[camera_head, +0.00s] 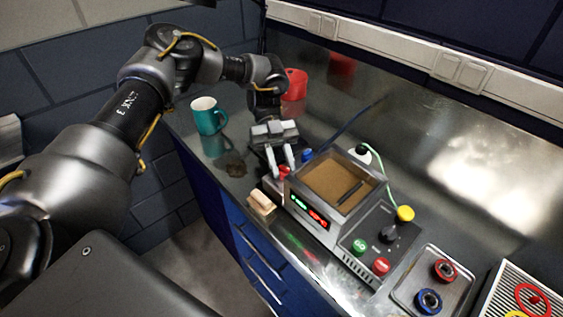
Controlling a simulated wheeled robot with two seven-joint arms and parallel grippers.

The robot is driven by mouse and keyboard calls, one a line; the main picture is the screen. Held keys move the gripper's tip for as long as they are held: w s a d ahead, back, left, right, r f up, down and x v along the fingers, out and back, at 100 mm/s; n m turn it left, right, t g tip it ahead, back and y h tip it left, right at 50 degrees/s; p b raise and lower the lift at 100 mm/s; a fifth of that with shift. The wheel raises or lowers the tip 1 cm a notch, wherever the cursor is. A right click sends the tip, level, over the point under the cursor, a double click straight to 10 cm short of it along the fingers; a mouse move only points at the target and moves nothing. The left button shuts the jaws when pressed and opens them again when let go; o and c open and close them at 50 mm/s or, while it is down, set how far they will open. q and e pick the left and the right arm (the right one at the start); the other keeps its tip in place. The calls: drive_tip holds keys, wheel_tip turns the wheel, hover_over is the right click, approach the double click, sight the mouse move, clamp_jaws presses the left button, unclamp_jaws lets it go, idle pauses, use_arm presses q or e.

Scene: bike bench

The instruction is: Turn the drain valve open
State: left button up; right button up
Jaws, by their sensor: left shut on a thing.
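My left gripper (281,165) reaches down from the far left over the bench to the left side of a grey parts washer (312,203). Its fingers are shut on a small red handle (284,172) at that side, which looks like the drain valve. The fingers partly hide the handle, so I cannot tell its exact angle. The washer has an open tray with brown liquid and a dark stick-like thing in it, and a red and green display on its front. My right gripper is not in view.
A teal mug (208,117) stands left of my gripper, and a red container (294,84) stands behind it. A wooden-backed brush or block (262,203) lies by the washer. A control panel (379,243) with coloured buttons and a tray with red and blue rings (436,283) are at right.

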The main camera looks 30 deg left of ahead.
use_arm(q)
drive_tip(key=shift+m+g, duration=0.3)
drive_tip(key=shift+g, duration=0.1)
idle(0.3)
drive_tip(key=o, duration=1)
drive_tip(key=shift+d, duration=0.1)
drive_tip(key=shift+f+n+t+h+b, duration=0.1)
drive_tip(key=shift+n+t+h+b, duration=0.25)
drive_tip(key=shift+n+t, duration=0.15)
drive_tip(key=shift+s+n, duration=0.1)
drive_tip(key=shift+n, duration=0.2)
drive_tip(key=shift+a+t+h, duration=0.2)
drive_tip(key=shift+t+h, duration=0.15)
drive_tip(key=shift+t, duration=0.05)
drive_tip(key=shift+s+n+t, duration=0.1)
drive_tip(key=shift+n+t, duration=0.2)
drive_tip(key=shift+n, duration=0.2)
